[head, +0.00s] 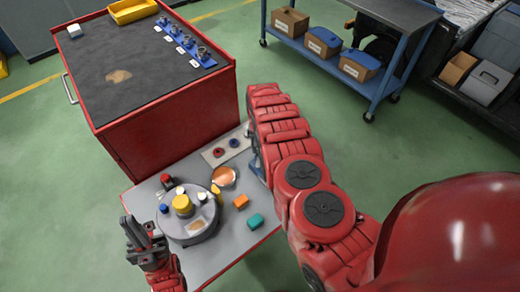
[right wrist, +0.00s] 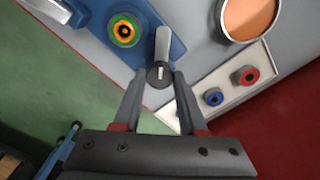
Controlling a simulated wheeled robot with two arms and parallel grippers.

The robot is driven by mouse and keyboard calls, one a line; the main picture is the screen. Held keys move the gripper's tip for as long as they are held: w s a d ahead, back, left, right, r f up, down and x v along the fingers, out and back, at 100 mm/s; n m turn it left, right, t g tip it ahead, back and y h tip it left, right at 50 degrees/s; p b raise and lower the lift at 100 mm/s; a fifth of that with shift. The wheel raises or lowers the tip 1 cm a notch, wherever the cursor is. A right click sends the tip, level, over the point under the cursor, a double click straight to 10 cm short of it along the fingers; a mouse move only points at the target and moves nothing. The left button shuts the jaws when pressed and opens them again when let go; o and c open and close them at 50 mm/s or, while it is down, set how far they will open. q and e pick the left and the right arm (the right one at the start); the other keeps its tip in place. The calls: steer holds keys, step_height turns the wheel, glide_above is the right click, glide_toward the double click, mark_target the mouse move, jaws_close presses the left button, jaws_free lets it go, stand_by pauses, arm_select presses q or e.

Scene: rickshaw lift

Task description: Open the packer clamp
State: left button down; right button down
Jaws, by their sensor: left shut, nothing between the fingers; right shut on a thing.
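In the right wrist view a blue fixture (right wrist: 92,22) that looks like the packer clamp carries a green, orange and black round part and a grey lever (right wrist: 162,46) with a dark round pivot or knob. My right gripper (right wrist: 160,78) has its fingertips closed on the dark round end of this lever. In the head view only a sliver of the blue fixture shows beside my right arm, which hides the right gripper. My left gripper (head: 138,232) is shut and empty at the front left edge of the grey worktop.
A round grey fixture (head: 188,222) with a yellow knob and several coloured blocks stand on the worktop. An orange-filled dish (head: 223,177) and a panel with red and blue buttons (head: 212,155) lie behind. A red cabinet (head: 170,120) stands at the back left.

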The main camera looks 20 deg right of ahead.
steer(key=m+b, duration=0.1)
steer(key=m, duration=0.3)
steer(key=shift+s+f, duration=0.1)
steer(key=shift+m+b, duration=0.4)
steer(key=shift+m, duration=1.7)
steer(key=shift+c, duration=2.2)
jaws_free()
steer(key=shift+r, duration=0.25)
step_height(320, 180, up, 17)
steer(key=shift+p, duration=0.4)
